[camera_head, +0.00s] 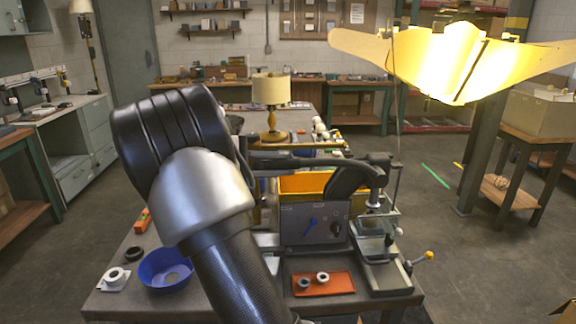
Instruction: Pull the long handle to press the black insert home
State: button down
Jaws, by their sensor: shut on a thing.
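I cannot tell whether this bar is the long handle. A thin upright rod (397,115) rises by the head. A black insert cannot be made out under the head. My arm fills the left foreground; my gripper is hidden.
An orange tray (340,283) with two small rings lies in front of the press. A blue bowl (165,270), a white ring (114,277) and a black ring (135,254) lie at left. A yellow-knobbed lever (428,256) juts out at right. A bright shade (450,62) hangs above.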

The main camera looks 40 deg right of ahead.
jog(key=r+y+p, duration=0.1)
jog(key=r+p, duration=0.1)
jog(key=r, duration=0.1)
jog(key=s+d+r+y+p, duration=0.1)
jog(key=r+p, duration=0.1)
jog(key=r, duration=0.1)
jog(key=d+r+m+t+y+p, duration=0.1)
jog(key=r+p, duration=0.1)
jog(key=r, duration=0.1)
jog(key=shift+s+d, duration=0.2)
jog(key=shift+s, duration=0.05)
jog(key=s+d+r+m+t+y+p, duration=0.1)
jog(key=s+d+r+y+p, duration=0.1)
jog(key=d+r+p, duration=0.3)
jog(key=shift+s+r+t+y+p, duration=0.4)
jog(key=shift+r+y+p, duration=0.3)
jog(key=shift+r+y, duration=0.1)
jog(key=c, duration=1.5)
grip_release()
jog(key=shift+s+d, duration=0.15)
jog(key=shift+s, duration=0.05)
jog(key=shift+f, duration=0.15)
